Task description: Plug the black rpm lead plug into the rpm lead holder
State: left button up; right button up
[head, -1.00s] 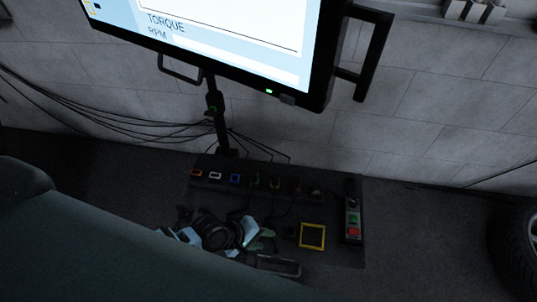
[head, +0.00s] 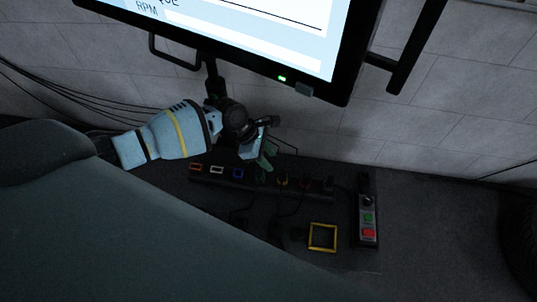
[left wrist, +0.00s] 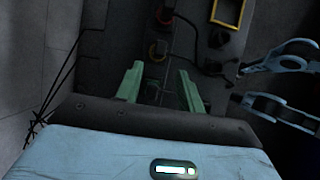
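My left gripper (head: 266,158) has green fingers and hangs over the middle of a dark strip (head: 225,182) of colour-marked sockets. In the left wrist view its two fingers (left wrist: 160,88) are apart; a dark shape shows between them, apparently below and not gripped. A small black plug-like piece (head: 298,235) with a cable lies left of a yellow square frame (head: 322,237); it also shows in the left wrist view (left wrist: 218,38). I cannot tell for sure which piece is the rpm lead plug or which place is its holder. Light-blue parts, perhaps my right gripper, show at the wrist view's right.
A control box (head: 367,220) with green and red buttons stands right of the strip. A monitor (head: 250,35) on a post rises behind. Thin cables run over the dark platform and along the wall. A tyre (head: 522,240) is at the far right.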

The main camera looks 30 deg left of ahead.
aim_at(281, 171)
pick_arm(q)
jog(key=b+x, duration=0.5)
jog(key=shift+s+f, duration=0.1)
jog(key=shift+f, duration=0.25)
jog(key=shift+d+f, duration=0.15)
jog(key=shift+d, duration=0.1)
jog(key=shift+w+d+f, duration=0.2)
jog(key=shift+f, duration=0.15)
jog(key=shift+w+d+f, duration=0.1)
jog(key=shift+d+f, duration=0.15)
jog(key=shift+f, duration=0.25)
jog(key=shift+d+f, duration=0.2)
jog(key=shift+f, duration=0.15)
